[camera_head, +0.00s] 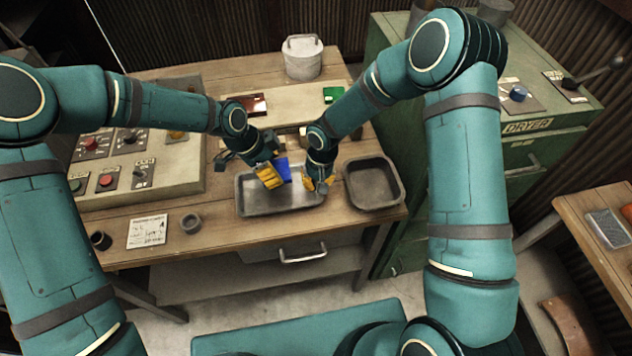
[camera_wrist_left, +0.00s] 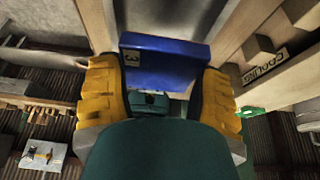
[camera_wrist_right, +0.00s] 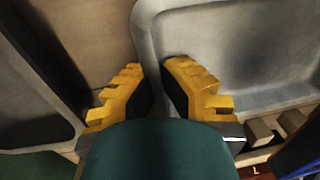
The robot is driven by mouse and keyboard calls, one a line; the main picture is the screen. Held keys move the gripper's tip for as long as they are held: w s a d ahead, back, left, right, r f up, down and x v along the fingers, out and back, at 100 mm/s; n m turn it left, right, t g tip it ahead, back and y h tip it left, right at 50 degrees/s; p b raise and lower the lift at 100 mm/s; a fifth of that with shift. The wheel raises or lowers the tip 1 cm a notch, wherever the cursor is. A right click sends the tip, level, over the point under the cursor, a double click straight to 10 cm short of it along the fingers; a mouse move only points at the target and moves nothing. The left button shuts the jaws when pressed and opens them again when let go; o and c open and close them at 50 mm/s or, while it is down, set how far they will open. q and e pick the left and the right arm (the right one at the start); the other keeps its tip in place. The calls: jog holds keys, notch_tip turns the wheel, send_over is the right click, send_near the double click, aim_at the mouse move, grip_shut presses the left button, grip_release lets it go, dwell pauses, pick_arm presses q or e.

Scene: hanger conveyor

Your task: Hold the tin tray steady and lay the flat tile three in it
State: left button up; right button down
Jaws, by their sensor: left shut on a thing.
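The tin tray (camera_head: 252,205) is a shallow grey metal tray near the table's front edge. My left gripper (camera_head: 272,178) is shut on a flat blue tile (camera_head: 284,169), above the tray's back part. My right gripper (camera_head: 318,184) is at the tray's right edge. In the right wrist view its fingertips (camera_wrist_right: 152,72) are close together, on either side of the tray wall (camera_wrist_right: 148,30); whether they press on it is unclear.
A darker, deeper pan (camera_head: 374,184) stands close to the right of the tray. A control panel (camera_head: 120,165) fills the table's left. Behind are a green block (camera_head: 334,95), a reddish piece (camera_head: 254,105) and a lidded pot (camera_head: 303,58). A paper card (camera_head: 148,231) and small cups lie front left.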

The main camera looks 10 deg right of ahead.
aim_at(283, 191)
pick_arm(q)
jog(key=shift+f, duration=3.85)
pick_arm(e)
jog(key=shift+s, duration=0.1)
pick_arm(q)
jog(key=o, duration=1.2)
jog(key=shift+r, duration=0.1)
jog(key=v, duration=1.2)
